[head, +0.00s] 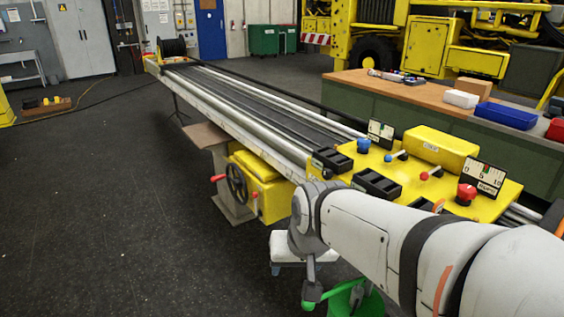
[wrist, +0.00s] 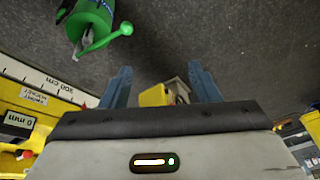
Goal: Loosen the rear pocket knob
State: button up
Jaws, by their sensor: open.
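A yellow control panel (head: 400,176) at the near right end of the long rail bench carries a blue knob (head: 364,146) and a red knob (head: 466,194), each beside a white scale plate. Smaller blue (head: 396,155) and red (head: 431,173) ball levers also sit on it. I cannot read which knob is labelled rear pocket. My gripper shows its two blue fingers apart in the wrist view (wrist: 162,85), open and empty. In the head view its white body (head: 290,246) hangs below and left of the panel, pointing down, apart from the knobs.
Green equipment (head: 357,300) with a lever stands low beside my gripper. A handwheel (head: 237,184) and yellow housing are under the bench. A workbench (head: 420,94) with bins stands behind. The dark floor at left is mostly clear. My arm covers the panel's front edge.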

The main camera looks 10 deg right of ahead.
aim_at(325, 174)
jog(key=w+d+r+m+t+h+b, duration=0.15)
jog(key=w+m+t+b, duration=0.3)
jog(key=w+m, duration=0.8)
jog(key=w+r+m+t+b, duration=0.25)
jog(key=w+m+t, duration=0.3)
jog(key=w, duration=1.45)
jog(key=w+d+f+m+h+b, duration=0.4)
jog(key=w+d+m+h, duration=0.45)
jog(key=m, duration=0.65)
jog(key=s+d+f+m+g+h+b, duration=0.1)
jog(key=d+f+m+g+h+b, duration=0.2)
jog(key=m, duration=0.5)
jog(key=d+f+m+g+h, duration=0.3)
jog(key=f+m+g+h, duration=0.2)
jog(key=f+m, duration=0.15)
jog(key=shift+m, duration=0.35)
jog(key=x, duration=0.7)
jog(key=shift+d+r, duration=0.25)
jog(key=shift+r, duration=0.1)
